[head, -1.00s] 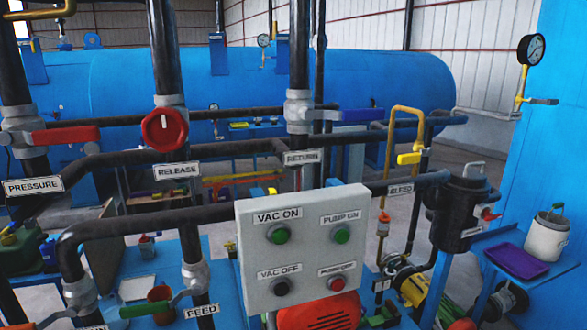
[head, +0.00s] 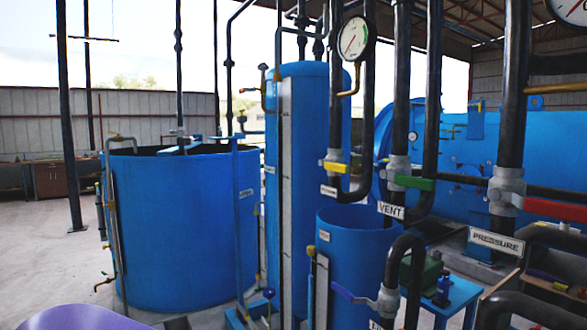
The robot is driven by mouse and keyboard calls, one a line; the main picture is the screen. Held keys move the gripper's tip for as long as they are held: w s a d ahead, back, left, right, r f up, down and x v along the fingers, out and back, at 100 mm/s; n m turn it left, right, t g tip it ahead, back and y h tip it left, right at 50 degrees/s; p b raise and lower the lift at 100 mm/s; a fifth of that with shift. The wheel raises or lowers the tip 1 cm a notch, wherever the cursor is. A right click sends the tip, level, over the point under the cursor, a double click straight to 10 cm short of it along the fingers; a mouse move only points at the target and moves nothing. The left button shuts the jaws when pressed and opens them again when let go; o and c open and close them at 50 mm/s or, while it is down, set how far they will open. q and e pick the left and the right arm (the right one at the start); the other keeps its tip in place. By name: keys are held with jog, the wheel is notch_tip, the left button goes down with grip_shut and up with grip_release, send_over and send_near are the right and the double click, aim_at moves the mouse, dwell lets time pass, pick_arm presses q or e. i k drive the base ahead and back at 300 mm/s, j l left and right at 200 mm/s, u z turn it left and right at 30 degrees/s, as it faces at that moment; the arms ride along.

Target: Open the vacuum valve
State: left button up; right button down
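No label that I can read as vacuum shows in the head view. A valve with a yellow handle (head: 335,167) sits on a dark pipe below a round gauge, and a small white label (head: 328,191) under it is too small to read surely. Right of it, a valve with a green handle (head: 414,183) stands above a sign (head: 391,210) reading VENT. A red handle (head: 555,210) at the right edge belongs to the pipe with the sign (head: 496,242) reading PRESSURE. Neither of my grippers is in view.
A wide blue tank (head: 185,230) stands at the left, with a tall blue cylinder (head: 312,130) beside it. A shorter blue vessel (head: 350,250) stands in front. A blue-handled valve (head: 355,296) is low down. A purple surface (head: 85,318) shows bottom left. Floor is clear at far left.

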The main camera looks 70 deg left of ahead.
aim_at(343, 169)
jog(key=u, duration=1.9)
